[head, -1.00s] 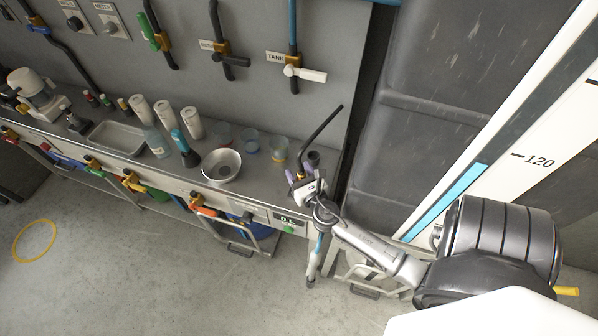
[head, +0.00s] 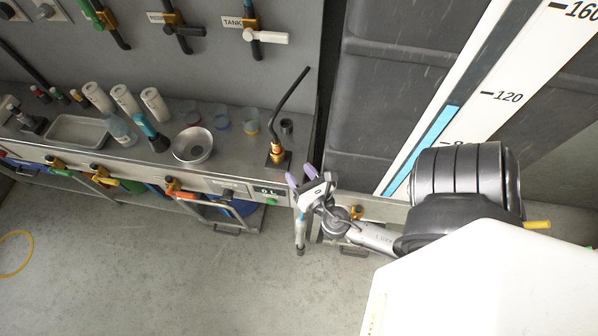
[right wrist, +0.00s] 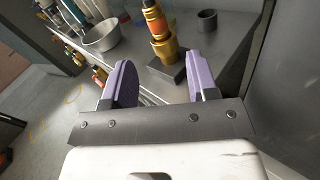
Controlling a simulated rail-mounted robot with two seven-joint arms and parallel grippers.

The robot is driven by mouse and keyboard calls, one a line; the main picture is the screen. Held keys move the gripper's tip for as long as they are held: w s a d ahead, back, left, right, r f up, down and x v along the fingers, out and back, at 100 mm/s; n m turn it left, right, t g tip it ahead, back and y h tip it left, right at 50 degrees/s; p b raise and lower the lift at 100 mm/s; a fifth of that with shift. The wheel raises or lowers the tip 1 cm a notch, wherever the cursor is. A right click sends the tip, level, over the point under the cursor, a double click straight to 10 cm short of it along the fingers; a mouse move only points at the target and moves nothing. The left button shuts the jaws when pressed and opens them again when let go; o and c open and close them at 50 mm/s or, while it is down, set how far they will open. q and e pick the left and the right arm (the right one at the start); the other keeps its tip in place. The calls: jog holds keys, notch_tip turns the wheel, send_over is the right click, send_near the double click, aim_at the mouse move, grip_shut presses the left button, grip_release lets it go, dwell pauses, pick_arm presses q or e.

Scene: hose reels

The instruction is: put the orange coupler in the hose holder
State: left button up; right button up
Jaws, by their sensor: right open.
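The orange coupler (head: 276,147) stands upright on the bench near its right front corner, with a bent black hose rising from its top. It sits on a brass fitting (head: 277,157) on a dark square block; it also shows in the right wrist view (right wrist: 153,20). A short dark open cup (head: 287,126) stands behind it; I cannot tell if this cup or the block is the hose holder. My right gripper (head: 301,176) is open and empty, in front of the bench edge and apart from the coupler. Its purple fingers (right wrist: 163,78) point toward the block. My left gripper is not visible.
A metal bowl (head: 193,145), several cups and a blue-capped bottle (head: 148,128) stand left of the coupler. Valves with coloured handles line the bench front. A wall valve marked TANK (head: 258,37) hangs above. A dark tank (head: 400,90) stands to the right.

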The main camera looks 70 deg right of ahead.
jog(key=s+a+f+m+g+y, duration=0.1)
jog(key=a+m+g+y, duration=0.1)
jog(key=m, duration=0.7)
jog(key=s+a+f+m+g+y, duration=0.1)
jog(key=m+g, duration=0.4)
jog(key=m, duration=0.5)
jog(key=shift+s+a+f+m+y, duration=0.15)
jog(key=shift+a+f+m+y, duration=0.15)
jog(key=shift+a+f+y, duration=0.45)
jog(key=shift+o, duration=0.4)
jog(key=s+a+m+g+y, duration=0.3)
jog(key=a+m+y, duration=0.2)
jog(key=a, duration=0.4)
jog(key=shift+s+a+y, duration=0.15)
jog(key=shift+a+y, duration=0.25)
jog(key=shift+y, duration=0.25)
jog(key=shift+s+a+r, duration=0.15)
jog(key=shift+s+a, duration=0.05)
jog(key=shift+a, duration=0.15)
jog(key=shift+d, duration=0.1)
